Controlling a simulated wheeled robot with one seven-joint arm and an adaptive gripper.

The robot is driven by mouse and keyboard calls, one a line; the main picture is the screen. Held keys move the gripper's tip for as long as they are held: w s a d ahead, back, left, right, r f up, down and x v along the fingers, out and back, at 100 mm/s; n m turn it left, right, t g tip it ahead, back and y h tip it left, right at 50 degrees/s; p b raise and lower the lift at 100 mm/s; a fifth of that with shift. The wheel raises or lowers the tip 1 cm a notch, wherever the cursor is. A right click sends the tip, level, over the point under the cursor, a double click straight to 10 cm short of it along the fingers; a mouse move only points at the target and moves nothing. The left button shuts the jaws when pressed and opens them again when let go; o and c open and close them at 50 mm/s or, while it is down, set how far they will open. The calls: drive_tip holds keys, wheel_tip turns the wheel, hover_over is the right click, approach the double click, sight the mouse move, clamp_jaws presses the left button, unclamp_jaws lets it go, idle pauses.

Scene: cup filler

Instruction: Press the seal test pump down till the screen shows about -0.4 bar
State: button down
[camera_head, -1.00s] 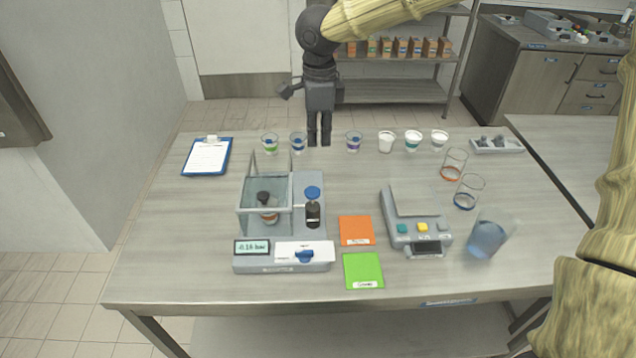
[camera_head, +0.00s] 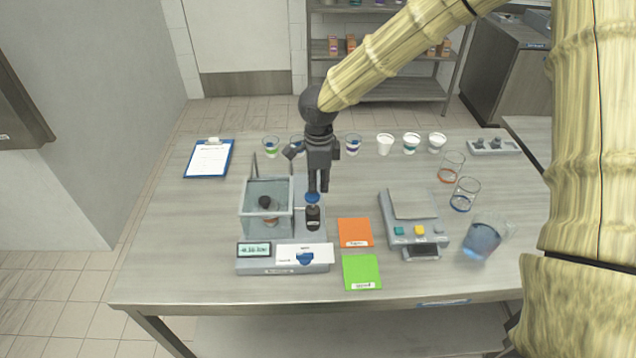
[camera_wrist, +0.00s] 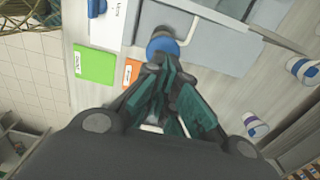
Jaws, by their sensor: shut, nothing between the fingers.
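The seal tester (camera_head: 325,268) stands on the table at centre left, with a clear chamber (camera_head: 266,222) holding a cup. Its pump (camera_head: 313,219), a black cylinder with a blue knob (camera_head: 312,198), stands upright right of the chamber. The small screen (camera_head: 254,250) seems to read about -0.18 bar, though the digits are blurred. My gripper (camera_head: 318,190) points down, shut and empty, with its fingertips at or just above the blue knob; I cannot tell if they touch. In the wrist view the knob (camera_wrist: 162,47) shows just past the fingertips.
An orange card (camera_head: 355,233) and a green card (camera_head: 361,272) lie right of the tester. A scale (camera_head: 410,230) and a jug of blue liquid (camera_head: 484,237) stand farther right. Several cups line the back, and a clipboard (camera_head: 209,158) lies at the back left.

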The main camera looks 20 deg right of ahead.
sight(319, 195)
drive_tip(key=shift+f, duration=0.7)
drive_tip(key=shift+f, duration=1.75)
wheel_tip(319, 195, up, 4)
drive_tip(key=p, duration=0.4)
drive_tip(key=shift+r+p, duration=0.2)
drive_tip(key=shift+p, duration=0.1)
drive_tip(key=shift+w+r+b, duration=0.15)
drive_tip(key=shift+r+b, duration=0.05)
drive_tip(key=shift+b, duration=0.3)
wheel_tip(319, 195, up, 9)
drive_tip(key=b, duration=0.2)
drive_tip(key=shift+r+b, duration=0.15)
drive_tip(key=shift+b, duration=0.2)
